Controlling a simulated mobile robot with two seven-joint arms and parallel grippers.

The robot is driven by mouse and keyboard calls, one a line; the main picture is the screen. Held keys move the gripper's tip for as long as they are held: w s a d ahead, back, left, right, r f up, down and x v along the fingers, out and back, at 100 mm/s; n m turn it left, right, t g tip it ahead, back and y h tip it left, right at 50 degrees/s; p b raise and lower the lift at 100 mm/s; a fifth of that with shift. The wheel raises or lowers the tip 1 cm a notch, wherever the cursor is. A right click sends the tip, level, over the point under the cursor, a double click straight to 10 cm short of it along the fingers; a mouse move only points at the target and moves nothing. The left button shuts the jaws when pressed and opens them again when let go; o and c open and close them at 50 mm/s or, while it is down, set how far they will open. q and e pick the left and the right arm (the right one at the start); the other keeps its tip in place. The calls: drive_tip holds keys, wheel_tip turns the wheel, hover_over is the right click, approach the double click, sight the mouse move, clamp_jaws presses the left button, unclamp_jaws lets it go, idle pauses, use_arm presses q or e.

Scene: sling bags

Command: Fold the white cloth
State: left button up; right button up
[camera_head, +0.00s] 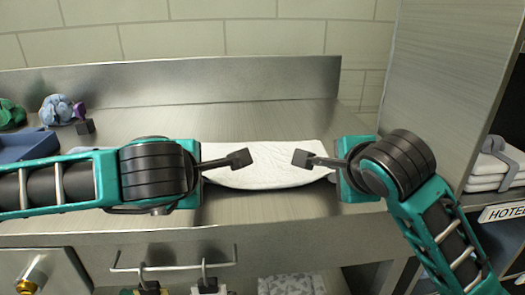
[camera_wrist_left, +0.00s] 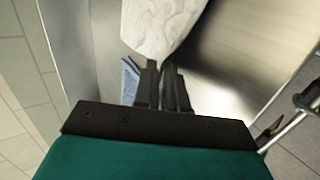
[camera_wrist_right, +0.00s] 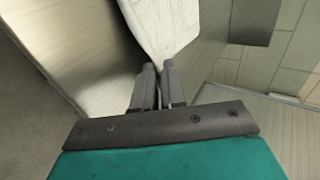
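In the right wrist view the cloth (camera_wrist_right: 163,25) likewise narrows to a point between the nearly closed fingers. The exact grasped bits are hidden by the fingers.
The metal counter (camera_head: 190,118) is clear behind the cloth. A blue tray (camera_head: 28,146), a light-blue bundle (camera_head: 56,109) and a green bundle (camera_head: 10,113) sit at the left. Folded white towels (camera_head: 492,170) lie on a shelf at the right, beside a tall metal panel (camera_head: 440,85).

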use_arm(q)
drive_tip(key=o, duration=0.6)
use_arm(e)
drive_tip(key=o, duration=0.6)
use_arm(q)
drive_tip(key=shift+o, duration=0.2)
drive_tip(key=shift+s+r, duration=0.1)
drive_tip(key=shift+r, duration=0.25)
use_arm(e)
drive_tip(key=shift+o, duration=0.2)
drive_tip(key=shift+s+r, duration=0.1)
drive_tip(key=shift+r, duration=0.3)
use_arm(q)
drive_tip(key=s+r, duration=0.5)
drive_tip(key=r, duration=0.3)
drive_tip(key=shift+s+r, duration=0.15)
drive_tip(key=shift+s, duration=0.25)
use_arm(e)
drive_tip(key=s+r, duration=0.5)
drive_tip(key=r, duration=0.3)
drive_tip(key=shift+s, duration=0.4)
